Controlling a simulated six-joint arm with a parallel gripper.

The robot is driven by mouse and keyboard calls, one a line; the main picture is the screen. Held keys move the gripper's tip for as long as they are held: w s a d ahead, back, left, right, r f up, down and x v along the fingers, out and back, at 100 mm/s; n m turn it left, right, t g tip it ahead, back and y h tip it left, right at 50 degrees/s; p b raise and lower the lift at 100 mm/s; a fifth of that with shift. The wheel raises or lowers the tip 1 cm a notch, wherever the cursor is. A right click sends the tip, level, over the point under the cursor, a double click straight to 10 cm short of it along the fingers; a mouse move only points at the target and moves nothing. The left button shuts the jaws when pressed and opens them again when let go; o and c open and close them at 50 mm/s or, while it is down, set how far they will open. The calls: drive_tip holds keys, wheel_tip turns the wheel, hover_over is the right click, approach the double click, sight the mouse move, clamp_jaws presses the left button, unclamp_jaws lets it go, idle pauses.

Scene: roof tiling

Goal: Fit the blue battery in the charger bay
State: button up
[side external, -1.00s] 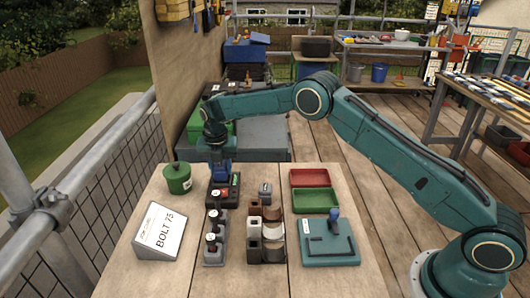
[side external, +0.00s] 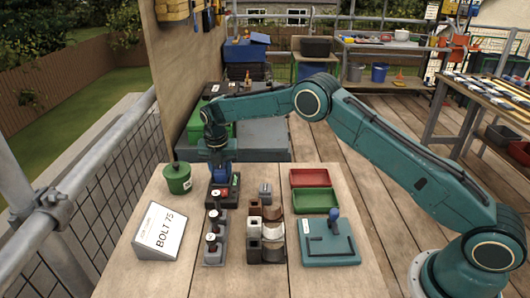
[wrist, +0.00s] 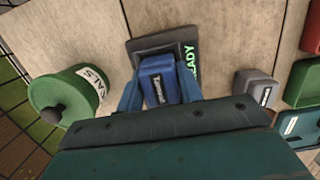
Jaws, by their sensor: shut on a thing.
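The blue battery (wrist: 158,80) is a block with a dark label, between the two blue fingers of my gripper (wrist: 160,88) in the wrist view. My gripper is shut on it. The dark charger (wrist: 145,46) lies directly under the battery, with a raised dark bay rim around the battery's far end and green "READY" lettering on its right side. How deep the battery sits in the bay is hidden. In the side external view, my gripper (side external: 221,172) points down over the charger (side external: 217,195) at the far end of the bench.
A green lidded pot (side external: 178,178) stands left of the charger, and a small grey block (side external: 265,188) to its right. Red (side external: 314,178) and green (side external: 315,201) trays lie further right.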

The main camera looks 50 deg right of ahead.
drive_tip(key=shift+f, duration=0.15)
idle(0.8)
drive_tip(key=o, duration=1.2)
drive_tip(key=shift+r, duration=3.55)
